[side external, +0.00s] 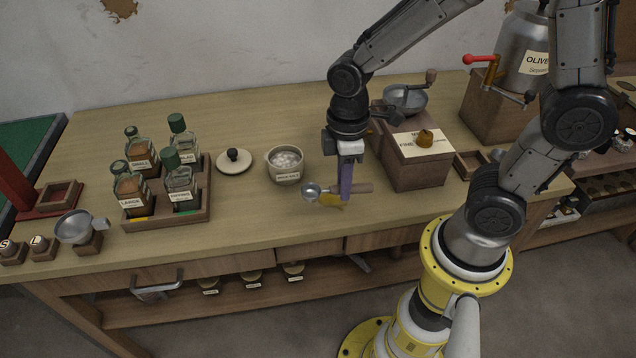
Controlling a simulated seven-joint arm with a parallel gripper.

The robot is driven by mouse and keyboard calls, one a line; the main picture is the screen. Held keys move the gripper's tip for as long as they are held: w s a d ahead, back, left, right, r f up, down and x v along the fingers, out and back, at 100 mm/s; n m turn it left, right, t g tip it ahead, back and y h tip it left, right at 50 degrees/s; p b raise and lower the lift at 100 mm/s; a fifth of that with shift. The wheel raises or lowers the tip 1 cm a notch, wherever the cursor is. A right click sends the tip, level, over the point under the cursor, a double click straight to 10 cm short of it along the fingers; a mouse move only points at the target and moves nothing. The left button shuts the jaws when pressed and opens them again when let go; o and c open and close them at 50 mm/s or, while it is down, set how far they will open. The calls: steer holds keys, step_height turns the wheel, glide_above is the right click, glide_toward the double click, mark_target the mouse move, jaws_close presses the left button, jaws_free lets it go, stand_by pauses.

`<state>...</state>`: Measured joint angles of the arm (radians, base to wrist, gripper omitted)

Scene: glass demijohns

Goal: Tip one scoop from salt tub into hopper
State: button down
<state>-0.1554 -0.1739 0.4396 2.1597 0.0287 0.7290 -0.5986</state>
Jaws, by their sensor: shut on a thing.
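A small pale tub (285,175) with a label too small to read for sure stands open at mid-table, with whitish lumps inside. A wooden mill (418,170) labelled "FINE" stands to the right, with a metal bowl-shaped hopper (405,101) and a crank on top. My gripper (346,190) points down between tub and mill, shut on the wooden handle of a metal scoop (312,191). The scoop's bowl points left, in front of and to the right of the tub, apart from it. I cannot tell whether the bowl holds anything. My arm hides part of the mill's left side.
A pale lid with a dark knob (234,161) lies left of the tub. A wooden tray (198,215) of several green-stoppered bottles stands further left. A metal canister labelled "OLIVE" (523,50) stands at the right.

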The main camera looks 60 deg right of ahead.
steer(key=w+d+r+n+h, duration=0.25)
steer(key=w+d+n, duration=0.2)
steer(key=w, duration=0.45)
steer(key=w+d+r+n+h, duration=0.2)
steer(key=w+d+r+n, duration=0.15)
steer(key=w+d, duration=0.4)
steer(key=shift+w+a+f+g+h, duration=0.25)
steer(key=shift+w+a+f+h, duration=0.4)
steer(key=shift+f, duration=1.2)
steer(key=shift+w+a+f+g+h, duration=0.3)
steer(key=shift+w+f+h, duration=0.3)
steer(key=shift+f+h, duration=0.95)
steer(key=shift+w+a+f+g+h, duration=0.25)
steer(key=shift+w+a+f+h, duration=0.3)
steer(key=shift+f, duration=1.6)
steer(key=shift+w+d, duration=0.1)
steer(key=shift+r, duration=0.1)
